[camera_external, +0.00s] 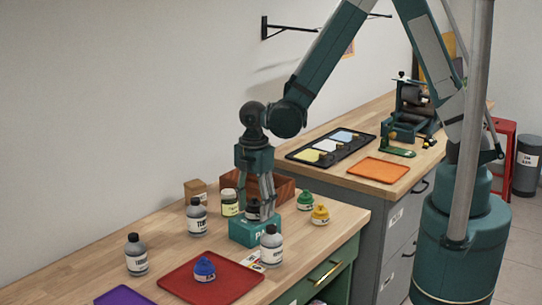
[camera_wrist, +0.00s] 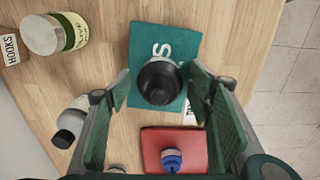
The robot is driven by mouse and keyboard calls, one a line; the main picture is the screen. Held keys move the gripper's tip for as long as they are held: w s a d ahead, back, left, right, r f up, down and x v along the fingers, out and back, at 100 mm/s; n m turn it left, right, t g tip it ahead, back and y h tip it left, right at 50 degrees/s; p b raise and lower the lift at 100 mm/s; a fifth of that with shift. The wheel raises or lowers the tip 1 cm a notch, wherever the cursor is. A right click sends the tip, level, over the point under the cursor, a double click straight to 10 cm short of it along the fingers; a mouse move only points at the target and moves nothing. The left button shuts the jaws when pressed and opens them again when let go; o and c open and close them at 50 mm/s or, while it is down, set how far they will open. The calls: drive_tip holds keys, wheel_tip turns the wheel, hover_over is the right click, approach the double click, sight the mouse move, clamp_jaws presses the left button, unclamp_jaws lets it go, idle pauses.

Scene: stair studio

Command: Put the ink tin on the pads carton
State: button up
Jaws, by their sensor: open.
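The ink tin, a dark tin with a black rounded cap (camera_wrist: 160,82), sits upright on the teal pads carton (camera_external: 243,232), as far as I can tell. In the wrist view it stands over the near part of the carton's top (camera_wrist: 172,42), where a white letter shows. My gripper (camera_external: 258,207) points straight down above the carton. Its fingers are open, one on each side of the tin, with a visible gap at both sides in the wrist view. In the external view the fingers partly hide the tin (camera_external: 252,211).
A green-labelled jar (camera_external: 229,203), a small cardboard box (camera_external: 195,190) and a wooden tray (camera_external: 284,187) are behind. Green (camera_external: 305,201) and yellow (camera_external: 320,215) pots stand right. A blue pot (camera_external: 204,268) is on the red tray (camera_external: 235,278).

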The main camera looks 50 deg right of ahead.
drive_tip(key=shift+r, duration=0.15)
drive_tip(key=shift+r, duration=6)
drive_tip(key=shift+d+r, duration=0.3)
drive_tip(key=s+d+r+m+t, duration=0.2)
drive_tip(key=s+d+r+m, duration=0.3)
drive_tip(key=d, duration=0.4)
drive_tip(key=s+d+r+m+t, duration=0.2)
drive_tip(key=s+d+r+m, duration=0.4)
drive_tip(key=d, duration=0.3)
drive_tip(key=s+d+r+m+t, duration=0.3)
drive_tip(key=s+d+r+m, duration=0.2)
drive_tip(key=d, duration=0.4)
drive_tip(key=shift+s+r+m, duration=0.35)
drive_tip(key=shift+r+m, duration=0.15)
drive_tip(key=shift+m, duration=0.5)
